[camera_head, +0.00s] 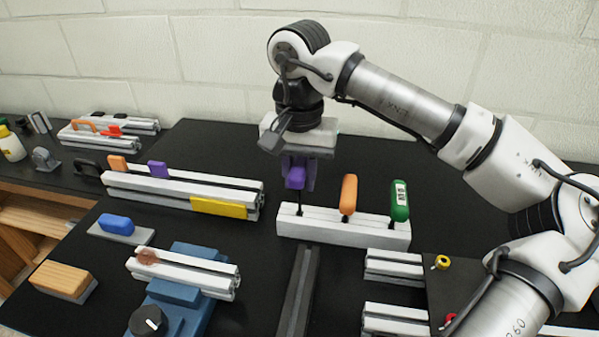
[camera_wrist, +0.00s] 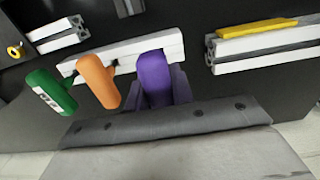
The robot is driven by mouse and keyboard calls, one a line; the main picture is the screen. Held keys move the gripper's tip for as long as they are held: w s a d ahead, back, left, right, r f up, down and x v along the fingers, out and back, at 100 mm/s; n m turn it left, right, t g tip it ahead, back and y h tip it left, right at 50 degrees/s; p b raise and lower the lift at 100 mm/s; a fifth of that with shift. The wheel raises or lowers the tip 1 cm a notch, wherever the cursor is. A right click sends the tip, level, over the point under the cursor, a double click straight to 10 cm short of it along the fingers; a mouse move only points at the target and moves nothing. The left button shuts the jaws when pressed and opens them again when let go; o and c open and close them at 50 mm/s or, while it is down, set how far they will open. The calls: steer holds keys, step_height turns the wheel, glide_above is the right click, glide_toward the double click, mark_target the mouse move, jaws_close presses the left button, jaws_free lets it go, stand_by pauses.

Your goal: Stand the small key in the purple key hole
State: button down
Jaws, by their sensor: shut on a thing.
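My gripper (camera_head: 297,178) points down over the left end of a white extrusion block (camera_head: 345,232). It is shut on a purple-handled key (camera_head: 295,178), which stands upright in line with the block. In the wrist view the purple handle (camera_wrist: 153,78) sits between the fingers, over one end of the block (camera_wrist: 130,52). I cannot tell whether the key's lower end is in a hole; no purple key hole shows clearly. An orange-handled key (camera_head: 348,195) and a green-handled key (camera_head: 400,200) with a white label stand upright in the same block, to the right of the purple one.
A long double rail (camera_head: 180,190) behind left carries orange, purple and yellow pieces. A blue-handled piece (camera_head: 116,223), a wooden block (camera_head: 60,279) and a blue fixture (camera_head: 190,290) lie front left. A dark bar (camera_head: 297,290) runs forward from the block. Short rails (camera_head: 393,265) stand front right.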

mark_target(300, 208)
steer(key=shift+f+b, duration=1.55)
steer(key=shift+f, duration=0.5)
steer(key=c, duration=1.1)
jaws_free()
